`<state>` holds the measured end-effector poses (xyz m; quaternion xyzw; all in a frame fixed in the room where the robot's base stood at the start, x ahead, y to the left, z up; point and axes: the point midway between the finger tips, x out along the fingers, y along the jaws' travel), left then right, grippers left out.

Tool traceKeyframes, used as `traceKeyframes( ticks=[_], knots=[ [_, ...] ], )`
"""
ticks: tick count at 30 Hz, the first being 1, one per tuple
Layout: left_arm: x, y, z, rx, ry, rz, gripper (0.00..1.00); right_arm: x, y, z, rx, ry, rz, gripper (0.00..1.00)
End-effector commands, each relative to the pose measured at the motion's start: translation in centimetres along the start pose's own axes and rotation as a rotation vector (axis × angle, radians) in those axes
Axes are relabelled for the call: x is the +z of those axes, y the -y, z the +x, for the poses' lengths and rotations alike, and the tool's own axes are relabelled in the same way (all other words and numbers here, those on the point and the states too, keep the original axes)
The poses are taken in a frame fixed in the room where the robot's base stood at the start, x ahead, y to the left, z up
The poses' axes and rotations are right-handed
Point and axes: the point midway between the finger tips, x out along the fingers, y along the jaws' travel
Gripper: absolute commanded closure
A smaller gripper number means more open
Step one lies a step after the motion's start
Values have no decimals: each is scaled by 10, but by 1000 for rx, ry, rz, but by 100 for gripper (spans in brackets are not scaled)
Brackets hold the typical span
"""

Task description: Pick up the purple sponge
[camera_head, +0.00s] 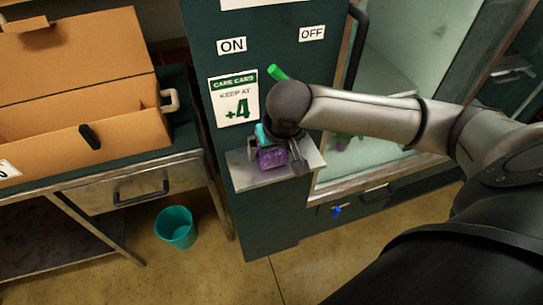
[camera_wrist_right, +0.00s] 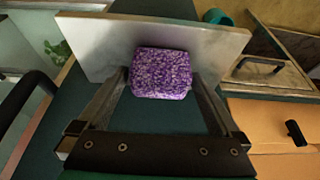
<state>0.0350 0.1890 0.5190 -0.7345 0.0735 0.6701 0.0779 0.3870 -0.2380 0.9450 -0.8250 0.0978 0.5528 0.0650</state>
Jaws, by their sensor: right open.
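The purple sponge (camera_head: 271,158) is a small speckled block at the small metal shelf (camera_head: 247,178) on the front of the dark green cabinet. In the right wrist view the sponge (camera_wrist_right: 161,73) shows between the fingers, near their tips, against the pale shelf plate (camera_wrist_right: 100,40). My right gripper (camera_head: 283,155) is open, with one finger on each side of the sponge; in the wrist view its jaws (camera_wrist_right: 161,82) look slightly apart from it, though contact is hard to tell. My left gripper is out of view.
A care card (camera_head: 234,101) and ON and OFF labels are on the cabinet. A green handle-like piece (camera_head: 278,72) and a teal piece (camera_head: 262,134) show beside my wrist. A glass-fronted case is at right, a cardboard box (camera_head: 85,55) at left, a teal bin (camera_head: 175,228) on the floor.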

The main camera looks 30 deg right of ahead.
Motion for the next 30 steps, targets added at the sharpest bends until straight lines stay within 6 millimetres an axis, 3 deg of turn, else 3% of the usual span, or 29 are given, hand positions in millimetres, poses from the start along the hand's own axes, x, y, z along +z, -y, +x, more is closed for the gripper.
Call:
traceKeyframes(
  ticks=[3, 10, 27, 30],
  knots=[
    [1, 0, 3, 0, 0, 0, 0, 0, 0, 9, -1, -1, -1, 0],
    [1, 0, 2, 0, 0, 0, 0, 0, 0, 8, -1, -2, -1, 1],
    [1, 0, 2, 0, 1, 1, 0, 0, 0, 8, -1, -2, 0, 65],
    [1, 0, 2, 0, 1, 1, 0, 0, 0, 8, -1, -2, 0, 69]
  ],
)
